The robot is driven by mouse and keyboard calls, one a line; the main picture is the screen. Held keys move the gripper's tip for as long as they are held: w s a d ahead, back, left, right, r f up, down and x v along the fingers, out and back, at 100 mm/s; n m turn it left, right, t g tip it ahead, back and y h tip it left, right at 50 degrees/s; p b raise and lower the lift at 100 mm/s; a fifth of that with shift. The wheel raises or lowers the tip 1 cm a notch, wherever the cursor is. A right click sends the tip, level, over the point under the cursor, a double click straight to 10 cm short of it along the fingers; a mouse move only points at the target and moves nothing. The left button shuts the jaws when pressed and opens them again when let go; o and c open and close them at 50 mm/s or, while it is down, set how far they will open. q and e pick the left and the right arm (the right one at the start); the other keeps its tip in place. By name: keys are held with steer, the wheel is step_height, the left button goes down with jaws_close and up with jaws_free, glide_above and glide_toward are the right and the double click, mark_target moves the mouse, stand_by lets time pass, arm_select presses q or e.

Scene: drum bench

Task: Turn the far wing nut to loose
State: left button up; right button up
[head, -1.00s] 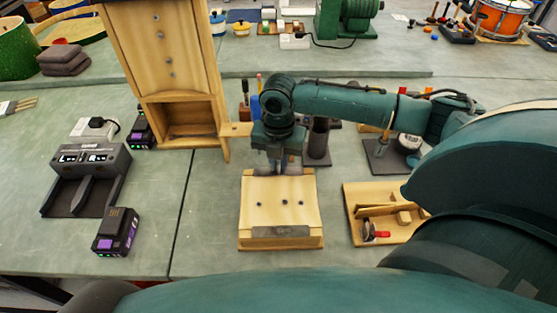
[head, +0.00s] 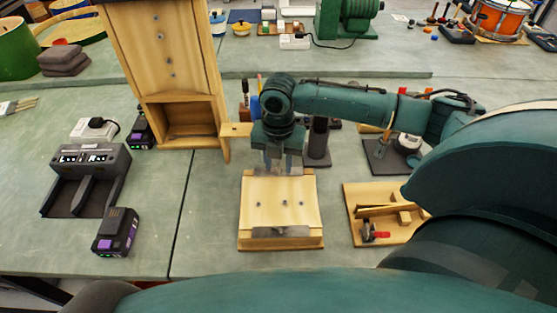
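A pale wooden block (head: 280,212) sits on the bench with several small dark fittings on its top. A grey metal strip (head: 281,231) lies along its near edge, and another grey metal part shows at its far edge, partly behind my fingers. My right gripper (head: 280,165) points down at the far edge of the block. Its fingers are at or just above that edge; contact and finger gap are too small to tell. I cannot make out a wing nut there; the fingers cover that spot. My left gripper is not in view.
A tall wooden cabinet (head: 165,70) stands behind left. A dark charger (head: 88,175) and a battery pack (head: 116,232) are on the left. A wooden tray (head: 395,235) with a red-handled tool is right of the block. The bench between block and battery is clear.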

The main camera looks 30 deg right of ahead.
mark_target(278, 169)
step_height(278, 169, up, 13)
steer(key=shift+b, duration=0.3)
